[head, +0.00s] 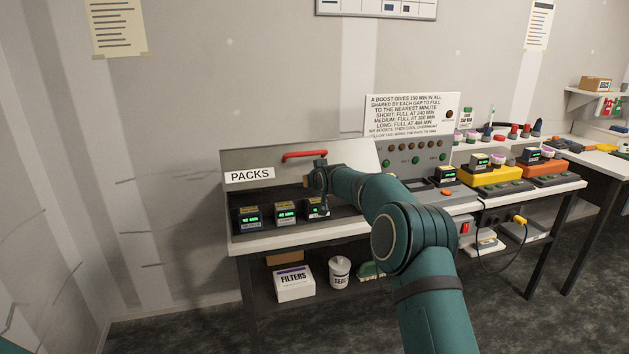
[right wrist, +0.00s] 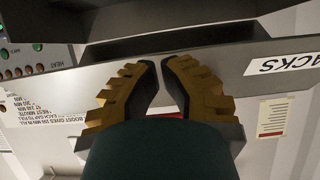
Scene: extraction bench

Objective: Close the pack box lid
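The pack box lid (head: 348,155) is grey, stands raised and leans back behind the open box. Its red handle (head: 305,155) is near the top edge. Several dark packs with green displays, such as the leftmost pack (head: 250,218), sit in the open front of the box. My right gripper (head: 319,178) is in front of the lid, just below and right of the handle. In the right wrist view its yellow-and-black fingers (right wrist: 163,62) have a narrow gap at the tips, with nothing visible between them. Red shows behind them. My left gripper is out of view.
A PACKS label (head: 250,174) is at the box's left. A sign (head: 412,115) and a lamp panel stand right of the lid. Yellow (head: 492,175) and orange chargers fill the bench further right. A FILTERS box (head: 294,284) is on the shelf below.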

